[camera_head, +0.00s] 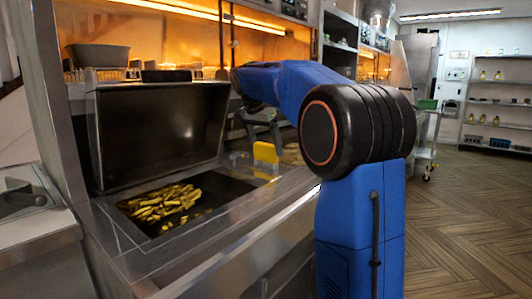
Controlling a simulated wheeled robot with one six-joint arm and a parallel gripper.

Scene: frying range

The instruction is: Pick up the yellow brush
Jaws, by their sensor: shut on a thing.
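The yellow brush (265,153) shows as a small, bright yellow block just right of the fryer basin, at the metal counter. My blue arm reaches over from the right. My gripper (268,139) hangs down at the brush and is shut on it. The fingers are small and partly hidden, so their exact hold is hard to see. I cannot tell whether the brush touches the counter.
An open fryer basin (228,188) with several fries (160,203) lies left of the brush. Its raised dark lid (158,128) stands behind. Shelves (497,103) and a trolley (424,130) are at the far right. The wooden floor (470,220) is clear.

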